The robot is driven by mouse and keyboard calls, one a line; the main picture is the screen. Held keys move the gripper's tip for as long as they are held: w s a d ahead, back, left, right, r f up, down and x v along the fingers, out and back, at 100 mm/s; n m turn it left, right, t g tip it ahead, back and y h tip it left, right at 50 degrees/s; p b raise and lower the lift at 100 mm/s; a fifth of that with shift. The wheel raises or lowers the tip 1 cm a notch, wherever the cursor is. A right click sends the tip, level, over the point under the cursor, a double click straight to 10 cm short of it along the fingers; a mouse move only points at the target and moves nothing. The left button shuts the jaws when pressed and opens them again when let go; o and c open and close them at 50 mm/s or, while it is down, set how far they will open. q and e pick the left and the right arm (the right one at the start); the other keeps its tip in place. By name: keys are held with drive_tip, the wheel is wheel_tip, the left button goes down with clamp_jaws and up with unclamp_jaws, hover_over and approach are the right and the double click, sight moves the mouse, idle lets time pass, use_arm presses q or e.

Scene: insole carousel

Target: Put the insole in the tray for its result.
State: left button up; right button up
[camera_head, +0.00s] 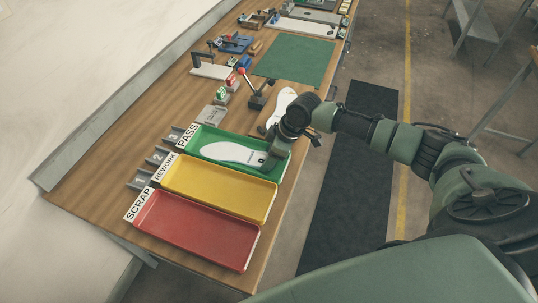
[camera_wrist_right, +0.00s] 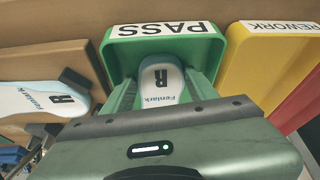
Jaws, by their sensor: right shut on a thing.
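A white insole (camera_head: 233,153) marked R lies lengthwise over the green PASS tray (camera_head: 208,131), inside its outline. My right gripper (camera_head: 268,161) is shut on the insole's near end, at the tray's right side. In the right wrist view the insole (camera_wrist_right: 160,82) shows between the two fingers (camera_wrist_right: 162,90), with the PASS label beyond. I cannot tell whether it touches the tray floor. The yellow REWORK tray (camera_head: 216,191) and the red SCRAP tray (camera_head: 195,229) are empty. My left gripper is not in view.
Another white insole (camera_head: 281,104) lies on the bench behind my right gripper; it also shows in the right wrist view (camera_wrist_right: 40,98). Grey numbered pieces (camera_head: 155,160) stand left of the trays.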

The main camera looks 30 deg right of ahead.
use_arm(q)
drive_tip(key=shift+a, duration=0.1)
use_arm(e)
drive_tip(key=o, duration=1.2)
drive_tip(key=shift+s, duration=0.1)
use_arm(q)
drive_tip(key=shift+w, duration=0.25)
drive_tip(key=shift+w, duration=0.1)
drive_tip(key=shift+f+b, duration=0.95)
drive_tip(key=shift+b, duration=0.05)
use_arm(e)
drive_tip(key=v, duration=1.2)
drive_tip(key=shift+s+f, duration=0.1)
